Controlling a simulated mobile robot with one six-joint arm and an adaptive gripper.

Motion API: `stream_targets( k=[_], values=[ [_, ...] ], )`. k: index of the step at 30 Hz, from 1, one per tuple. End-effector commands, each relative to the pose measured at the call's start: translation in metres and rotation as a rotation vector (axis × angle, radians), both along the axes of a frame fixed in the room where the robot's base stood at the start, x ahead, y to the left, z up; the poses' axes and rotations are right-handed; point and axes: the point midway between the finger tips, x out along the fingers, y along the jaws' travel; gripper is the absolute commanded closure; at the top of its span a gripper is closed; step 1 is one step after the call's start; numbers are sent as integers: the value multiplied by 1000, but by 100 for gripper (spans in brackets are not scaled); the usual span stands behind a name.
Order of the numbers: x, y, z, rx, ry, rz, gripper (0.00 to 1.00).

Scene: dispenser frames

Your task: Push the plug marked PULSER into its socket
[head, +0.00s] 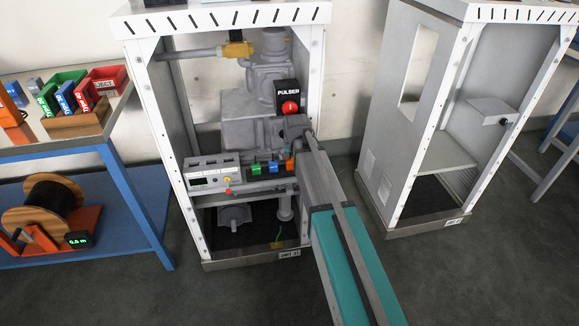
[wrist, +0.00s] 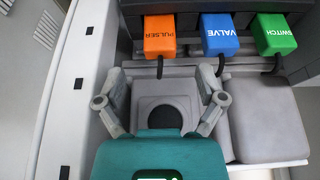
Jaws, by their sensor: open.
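The orange plug marked PULSER (wrist: 158,38) sits at the front of a dark socket block in the wrist view. A dark cable leaves its near end. I cannot tell how deep it sits. The orange plug (head: 290,166) also shows in the head view, at the right end of the plug row, close to my arm. My gripper (wrist: 160,78) is open and empty. Its two fingers are spread on either side below the orange plug in the picture, apart from it. In the head view my arm reaches into the cabinet and the fingers cannot be made out clearly.
The blue VALVE plug (wrist: 219,35) and green SWITCH plug (wrist: 276,35) stand close on the right. A white cabinet post (wrist: 85,90) is close on the left. A PULSER box (head: 288,95) with a red button is above the row. A control panel (head: 212,172) is left.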

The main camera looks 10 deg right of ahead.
Motion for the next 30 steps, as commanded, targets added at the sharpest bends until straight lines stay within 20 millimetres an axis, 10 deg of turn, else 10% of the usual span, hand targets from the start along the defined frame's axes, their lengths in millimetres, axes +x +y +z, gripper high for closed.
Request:
stream_targets(
  k=[30],
  values=[
    [19,0,-45,0,0,0,11]
  ],
)
